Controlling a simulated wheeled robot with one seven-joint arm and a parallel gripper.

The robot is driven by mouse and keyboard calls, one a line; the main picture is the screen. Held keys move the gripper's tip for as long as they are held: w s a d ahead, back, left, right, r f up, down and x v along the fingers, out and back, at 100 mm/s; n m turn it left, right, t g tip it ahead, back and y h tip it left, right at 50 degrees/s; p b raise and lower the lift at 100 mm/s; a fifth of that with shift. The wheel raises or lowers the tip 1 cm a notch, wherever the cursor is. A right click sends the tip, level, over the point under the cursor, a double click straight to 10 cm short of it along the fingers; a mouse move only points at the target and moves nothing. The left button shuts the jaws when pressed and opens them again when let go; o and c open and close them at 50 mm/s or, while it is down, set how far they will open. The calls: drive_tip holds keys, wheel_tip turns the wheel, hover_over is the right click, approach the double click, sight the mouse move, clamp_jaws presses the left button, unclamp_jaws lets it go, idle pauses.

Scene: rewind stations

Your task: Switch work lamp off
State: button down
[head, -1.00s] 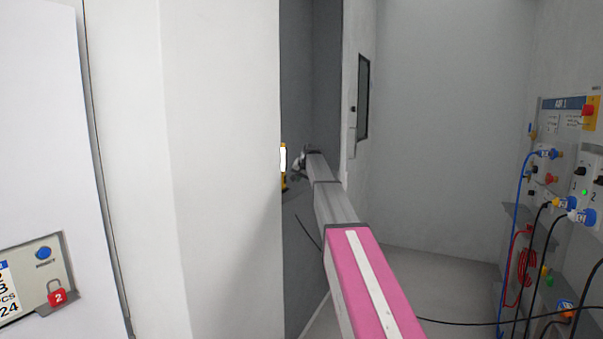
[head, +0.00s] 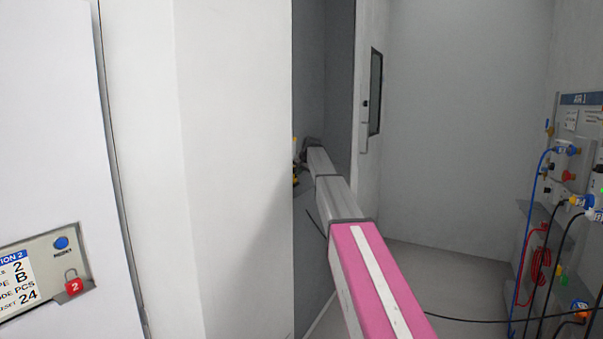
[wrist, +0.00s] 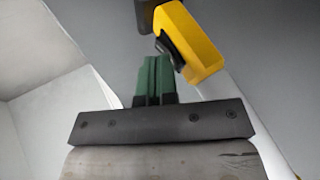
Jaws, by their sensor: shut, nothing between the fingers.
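The work lamp shows in the wrist view as a yellow body (wrist: 192,42) with a dark part (wrist: 165,46) on its lower left side. My gripper (wrist: 152,62) has green fingers shut together with nothing between them. The fingertips are just left of and below the dark part; I cannot tell whether they touch it. In the head view only a sliver of the yellow lamp (head: 295,181) shows past the white wall edge, by the end of my arm. Its light face is not visible now, so I cannot tell whether it is lit.
A large white wall (head: 235,150) hides much of the lamp area. A grey recess (head: 337,80) lies behind my arm. At right, a panel (head: 575,160) carries cables and hoses. At left, a control panel (head: 40,262) has a red padlock (head: 75,285).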

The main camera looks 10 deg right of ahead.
drive_tip(key=shift+r, duration=0.15)
drive_tip(key=shift+r, duration=0.7)
drive_tip(key=shift+d, duration=0.1)
drive_tip(key=d+v, duration=0.1)
drive_tip(key=v, duration=1.1)
drive_tip(key=shift+w+d, duration=0.1)
drive_tip(key=shift+w, duration=0.05)
